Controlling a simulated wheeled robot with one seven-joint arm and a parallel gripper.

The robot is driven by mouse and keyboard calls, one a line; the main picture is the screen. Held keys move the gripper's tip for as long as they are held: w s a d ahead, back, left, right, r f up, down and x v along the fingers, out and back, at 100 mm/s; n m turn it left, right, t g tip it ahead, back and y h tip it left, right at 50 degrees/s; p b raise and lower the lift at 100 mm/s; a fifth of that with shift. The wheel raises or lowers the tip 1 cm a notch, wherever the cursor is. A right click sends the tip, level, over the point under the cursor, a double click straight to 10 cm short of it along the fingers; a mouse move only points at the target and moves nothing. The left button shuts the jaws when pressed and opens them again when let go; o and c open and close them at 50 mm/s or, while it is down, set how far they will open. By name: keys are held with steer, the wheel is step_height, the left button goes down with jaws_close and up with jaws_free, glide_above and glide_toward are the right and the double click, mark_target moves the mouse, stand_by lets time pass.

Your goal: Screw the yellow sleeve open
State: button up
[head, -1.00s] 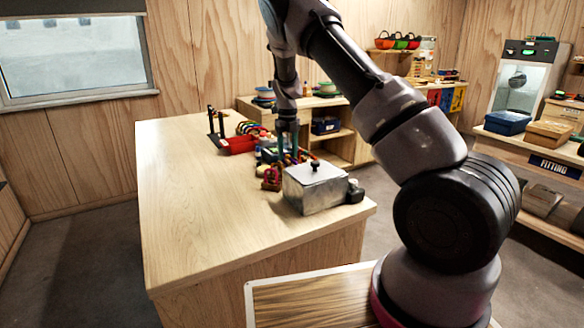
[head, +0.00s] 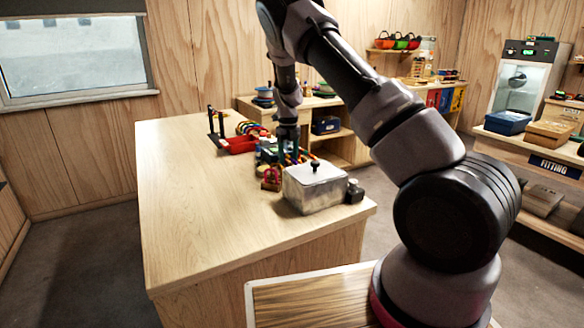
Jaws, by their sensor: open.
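My gripper (head: 287,151) points down over the cluster of coloured climbing gear (head: 271,176) on the wooden table, behind the metal box. It is open, and its fingertips are small and partly lost among the gear. I cannot make out the yellow sleeve for certain. Red, yellow and green pieces lie close together below and beside the fingers, and the metal box hides some of them. I cannot tell whether the fingers touch anything.
The lidded metal box (head: 315,190) stands near the table's right end, with a small dark object (head: 354,191) beside it. A red tray (head: 238,145) and a dark rack (head: 217,130) are farther back. The left and front of the wooden table (head: 200,220) are clear.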

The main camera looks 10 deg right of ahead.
steer(key=shift+s+a, duration=0.2)
steer(key=shift+a, duration=0.55)
steer(key=shift+r, duration=0.15)
steer(key=shift+r, duration=1.3)
steer(key=shift+d, duration=0.1)
steer(key=shift+w+d, duration=0.2)
steer(key=shift+d, duration=0.4)
steer(key=shift+f, duration=0.1)
steer(key=shift+d+f, duration=0.1)
steer(key=shift+f, duration=1.25)
steer(key=shift+s, duration=0.1)
